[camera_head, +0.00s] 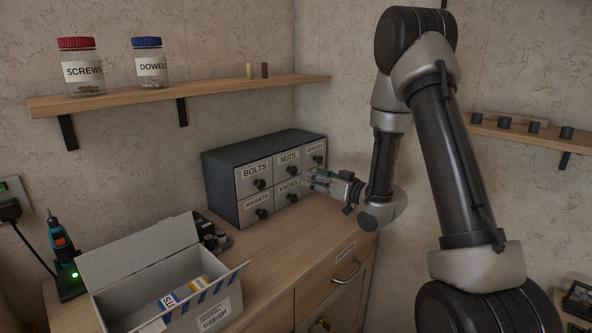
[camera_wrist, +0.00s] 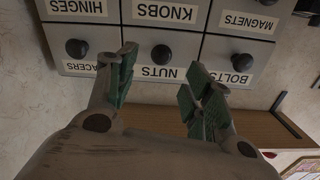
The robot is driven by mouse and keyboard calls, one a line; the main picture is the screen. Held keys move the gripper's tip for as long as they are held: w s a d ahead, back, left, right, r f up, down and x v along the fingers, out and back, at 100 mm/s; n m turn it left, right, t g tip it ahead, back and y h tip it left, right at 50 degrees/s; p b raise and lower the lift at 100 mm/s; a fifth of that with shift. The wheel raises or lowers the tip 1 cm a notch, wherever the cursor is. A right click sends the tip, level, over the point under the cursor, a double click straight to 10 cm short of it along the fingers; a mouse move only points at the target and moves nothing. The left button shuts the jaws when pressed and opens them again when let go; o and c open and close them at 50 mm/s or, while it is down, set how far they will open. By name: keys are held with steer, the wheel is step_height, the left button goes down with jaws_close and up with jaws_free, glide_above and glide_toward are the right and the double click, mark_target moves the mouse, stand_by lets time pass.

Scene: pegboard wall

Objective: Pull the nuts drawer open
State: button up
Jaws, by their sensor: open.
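The nuts drawer (camera_head: 281,166) is in the top row, middle, of a small dark cabinet (camera_head: 225,176) on the wooden counter, and sits flush with its neighbours. Its label and round black knob (camera_wrist: 161,53) show upside down in the wrist view. My gripper (camera_head: 311,179) is open and empty in front of the cabinet's right side. In the wrist view its green-padded fingers (camera_wrist: 160,66) are spread to either side of the knob's line. I cannot tell whether the tips reach around the knob or stop short of it.
Bolts (camera_head: 254,178) and spacers (camera_head: 314,154) drawers flank it; knobs and magnets drawers are below. An open cardboard box (camera_head: 162,283) stands on the counter's front left. A shelf (camera_head: 190,92) with jars hangs above. A screwdriver (camera_head: 61,245) stands at left.

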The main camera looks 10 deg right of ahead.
mark_target(295, 171)
steer(key=x, duration=0.7)
steer(key=shift+w+a, duration=0.3)
